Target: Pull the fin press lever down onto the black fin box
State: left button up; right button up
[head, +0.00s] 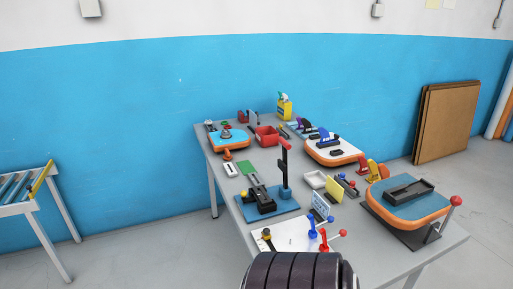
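The fin press appears to be the blue base plate (287,208) near the middle of the table. Its black lever (284,165) stands upright, with a red knob (286,146) on top and a blue cylinder (285,192) beside its foot. A black block (262,199), which looks like the black fin box, sits on the left part of the plate. The lever is apart from the block. Neither of my grippers is in view. A dark ribbed part, likely mine, covers the bottom middle of the picture.
The table (395,262) is crowded. A blue and orange board piece (430,205) with a black tray and a red-knobbed lever lies at right. A white and orange board (335,150) lies behind. Near the front edge is a white sheet (290,238) with small clamps.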

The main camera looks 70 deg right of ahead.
aim_at(283, 165)
jog(key=i+z, duration=0.6)
jog(key=z, duration=0.15)
jog(key=i+j+z, duration=0.35)
jog(key=i+z, duration=0.15)
jog(key=z, duration=0.25)
jog(key=i+z, duration=0.2)
jog(key=z, duration=0.25)
jog(key=i+z, duration=0.15)
jog(key=z, duration=0.25)
jog(key=i+j+z, duration=0.15)
jog(key=z, duration=0.25)
jog(key=i+j+z, duration=0.1)
jog(key=z, duration=0.35)
